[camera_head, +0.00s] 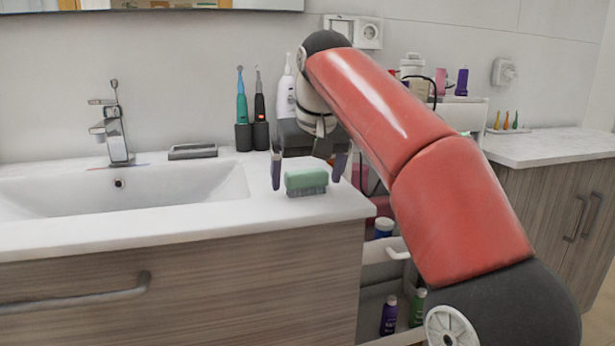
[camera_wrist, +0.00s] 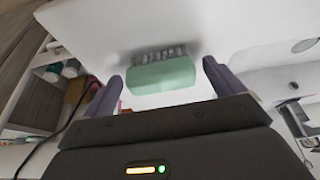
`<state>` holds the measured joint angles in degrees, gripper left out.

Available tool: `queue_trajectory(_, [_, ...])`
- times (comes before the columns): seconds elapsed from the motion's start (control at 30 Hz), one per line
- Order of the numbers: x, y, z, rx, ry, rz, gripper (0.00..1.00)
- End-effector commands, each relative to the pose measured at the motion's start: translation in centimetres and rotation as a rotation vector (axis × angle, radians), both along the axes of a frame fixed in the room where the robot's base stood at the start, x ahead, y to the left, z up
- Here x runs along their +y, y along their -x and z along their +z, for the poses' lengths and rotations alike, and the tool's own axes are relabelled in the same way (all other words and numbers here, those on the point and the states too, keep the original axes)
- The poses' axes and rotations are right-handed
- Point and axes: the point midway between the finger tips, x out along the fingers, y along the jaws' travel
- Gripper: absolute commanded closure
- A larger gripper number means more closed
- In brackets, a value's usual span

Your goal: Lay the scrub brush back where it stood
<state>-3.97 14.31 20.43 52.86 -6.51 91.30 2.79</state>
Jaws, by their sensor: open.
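The scrub brush (camera_head: 306,181) has a green back and grey bristles. It rests bristles down on the white counter, near the front right corner beside the sink. My gripper (camera_head: 308,180) is open, with its two dark purple fingers on either side of the brush. In the wrist view the scrub brush (camera_wrist: 161,74) lies between the fingertips of my gripper (camera_wrist: 165,82), with a visible gap on each side. No finger appears to touch it.
The sink (camera_head: 120,195) and faucet (camera_head: 115,125) are to the left. Two electric toothbrushes (camera_head: 251,110) and a white bottle (camera_head: 286,90) stand behind. A cart with bottles (camera_head: 389,315) stands right of the counter's edge. A dark soap dish (camera_head: 193,151) lies at the back.

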Motion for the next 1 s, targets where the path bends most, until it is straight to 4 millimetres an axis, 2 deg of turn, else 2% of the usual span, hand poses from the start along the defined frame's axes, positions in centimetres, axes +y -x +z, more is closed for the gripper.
queue_trajectory(0.03, [-0.1, 0.4, 1.6, -0.006, -0.002, 0.001, 0.06])
queue_trajectory(0.1, [-0.2, 0.9, 2.9, -0.006, -0.002, 0.001, 0.06])
queue_trajectory(0.3, [-0.7, 2.3, 5.8, -0.005, -0.001, 0.000, 0.06])
queue_trajectory(0.4, [-0.8, 2.7, 6.6, -0.004, 0.000, 0.000, 0.06])
queue_trajectory(0.77, [-1.0, 3.1, 6.9, -0.004, 0.003, -0.002, 0.06])
queue_trajectory(0.87, [-1.3, 3.9, 6.5, -0.012, 0.017, -0.010, 0.06])
queue_trajectory(1.0, [-2.9, 6.6, 4.6, -0.031, 0.049, -0.045, 0.06])
